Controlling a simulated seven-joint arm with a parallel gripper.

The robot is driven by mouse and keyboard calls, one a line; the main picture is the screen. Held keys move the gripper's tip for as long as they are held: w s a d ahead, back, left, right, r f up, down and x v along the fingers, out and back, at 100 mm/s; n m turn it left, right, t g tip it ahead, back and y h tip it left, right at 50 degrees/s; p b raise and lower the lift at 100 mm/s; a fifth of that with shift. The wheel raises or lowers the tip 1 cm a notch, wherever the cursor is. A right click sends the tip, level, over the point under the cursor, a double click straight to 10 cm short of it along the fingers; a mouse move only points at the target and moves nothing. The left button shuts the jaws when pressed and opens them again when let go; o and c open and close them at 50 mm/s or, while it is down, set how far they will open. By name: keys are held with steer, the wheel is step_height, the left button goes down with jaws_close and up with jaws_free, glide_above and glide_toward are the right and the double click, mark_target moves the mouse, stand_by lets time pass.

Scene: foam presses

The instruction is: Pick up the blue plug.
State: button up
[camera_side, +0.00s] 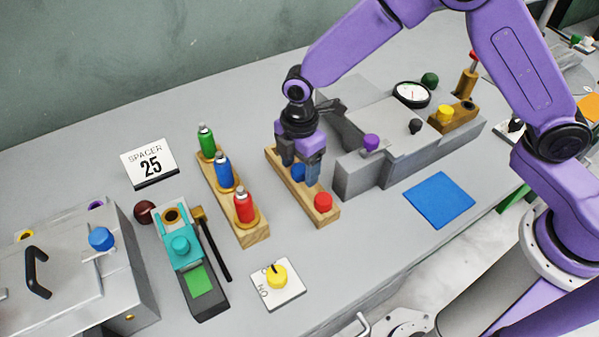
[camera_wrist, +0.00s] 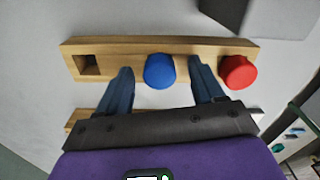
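The blue plug (camera_side: 298,173) stands in the middle of a wooden rack (camera_side: 329,219). It also shows in the wrist view (camera_wrist: 159,71), midway between my fingers. My gripper (camera_side: 300,168) is open and points down over the rack, with one finger on each side of the blue plug. In the wrist view, clear gaps show between each finger of my gripper (camera_wrist: 162,78) and the plug. A red plug (camera_wrist: 238,72) sits in the rack to the right of my right finger.
A square hole (camera_wrist: 90,64) at the rack's left end is empty. A second wooden rack with green, blue and red bottles (camera_side: 224,171) stands to the left. A grey stepped block (camera_side: 358,176) stands close on the right. A blue mat (camera_side: 439,200) lies beyond.

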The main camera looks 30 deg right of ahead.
steer(key=c, duration=1.1)
steer(key=shift+r, duration=0.1)
